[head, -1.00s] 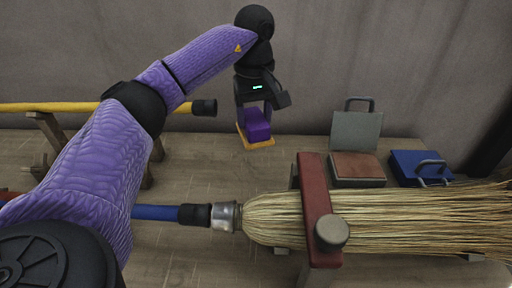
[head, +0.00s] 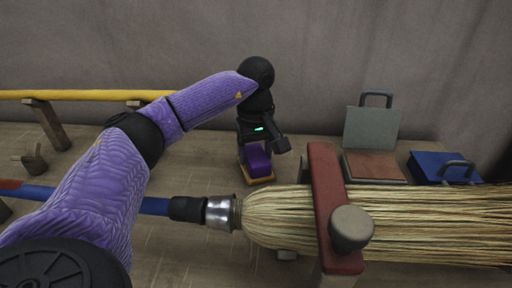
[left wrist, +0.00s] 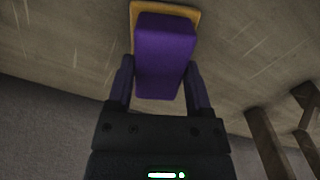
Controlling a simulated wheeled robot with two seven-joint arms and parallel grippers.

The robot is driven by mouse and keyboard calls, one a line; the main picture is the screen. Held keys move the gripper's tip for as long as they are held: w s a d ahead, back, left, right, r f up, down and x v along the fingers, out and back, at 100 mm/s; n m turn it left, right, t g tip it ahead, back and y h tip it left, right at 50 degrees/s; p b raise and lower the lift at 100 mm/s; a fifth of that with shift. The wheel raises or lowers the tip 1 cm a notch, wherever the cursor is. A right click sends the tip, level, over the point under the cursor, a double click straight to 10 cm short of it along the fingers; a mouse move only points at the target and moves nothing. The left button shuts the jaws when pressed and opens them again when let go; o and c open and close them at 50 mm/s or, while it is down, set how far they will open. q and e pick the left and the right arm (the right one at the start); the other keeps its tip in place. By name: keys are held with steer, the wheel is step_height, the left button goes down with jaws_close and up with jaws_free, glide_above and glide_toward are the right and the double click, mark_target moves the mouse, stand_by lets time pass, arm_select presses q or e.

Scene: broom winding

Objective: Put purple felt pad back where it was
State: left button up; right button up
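The purple felt pad (head: 257,161) is a thick purple block at the back of the bench. My left gripper (head: 258,150) comes down over it from above. In the left wrist view the purple felt pad (left wrist: 164,58) fills the space between the two fingers of my left gripper (left wrist: 160,75), which look shut on its sides. A yellow-orange base (head: 262,181) shows around the pad's foot; it also shows in the wrist view (left wrist: 193,13). I cannot tell whether the pad rests on it or is just above. My right gripper is not in view.
A broom with straw bristles (head: 430,222) lies across the front in a red clamp (head: 326,195). A grey-and-brown hinged box (head: 372,165) and a blue box (head: 440,167) stand right. A yellow pole (head: 85,95) rests on wooden stands at left. The wall is close behind.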

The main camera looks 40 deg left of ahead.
mark_target(256, 154)
arm_select(q)
steer(key=o, duration=0.4)
steer(key=shift+c, duration=0.2)
step_height(256, 154, up, 12)
steer(key=p, duration=0.6)
steer(key=shift+r, duration=0.15)
